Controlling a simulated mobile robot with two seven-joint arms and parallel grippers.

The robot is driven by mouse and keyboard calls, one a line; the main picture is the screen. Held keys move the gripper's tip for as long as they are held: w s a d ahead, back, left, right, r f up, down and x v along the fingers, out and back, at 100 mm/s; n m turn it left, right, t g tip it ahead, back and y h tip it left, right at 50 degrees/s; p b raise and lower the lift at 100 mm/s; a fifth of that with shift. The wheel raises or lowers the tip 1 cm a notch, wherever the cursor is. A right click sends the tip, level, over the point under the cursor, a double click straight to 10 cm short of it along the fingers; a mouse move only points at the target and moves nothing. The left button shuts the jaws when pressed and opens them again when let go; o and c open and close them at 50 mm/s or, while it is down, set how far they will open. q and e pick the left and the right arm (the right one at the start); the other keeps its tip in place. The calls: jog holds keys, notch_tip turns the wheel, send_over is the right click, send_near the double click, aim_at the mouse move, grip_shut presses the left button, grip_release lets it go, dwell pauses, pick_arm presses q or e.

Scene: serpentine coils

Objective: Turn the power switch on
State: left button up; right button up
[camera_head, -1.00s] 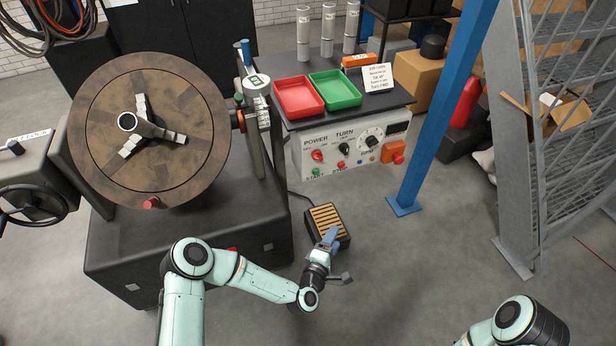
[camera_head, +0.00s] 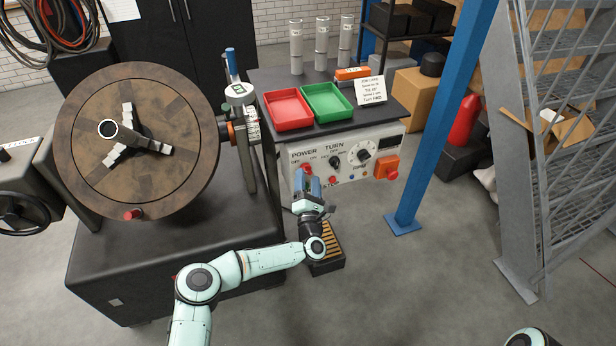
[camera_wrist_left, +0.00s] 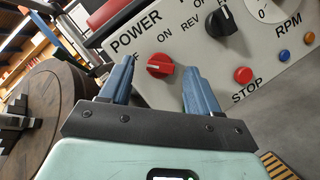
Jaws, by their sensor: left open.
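The power switch is a red round knob (camera_wrist_left: 160,66) under the POWER label on the white control panel (camera_head: 353,163). In the wrist view a pale mark crosses the knob face, pointing left towards OFF. My left gripper (camera_wrist_left: 155,85) is open, its two blue fingers on either side of the knob in that view; I see no contact. My right gripper is out of view.
The black TURN knob (camera_wrist_left: 221,20) and red STOP button (camera_wrist_left: 243,75) are right of the power knob. A large chuck disc (camera_head: 140,140) stands to the left. Red (camera_head: 288,108) and green (camera_head: 327,102) trays sit above the panel. A blue post (camera_head: 442,120) is to the right.

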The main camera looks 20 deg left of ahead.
pick_arm(q)
jog(key=shift+x, duration=0.95)
jog(key=c, duration=1.1)
jog(key=shift+o, duration=0.3)
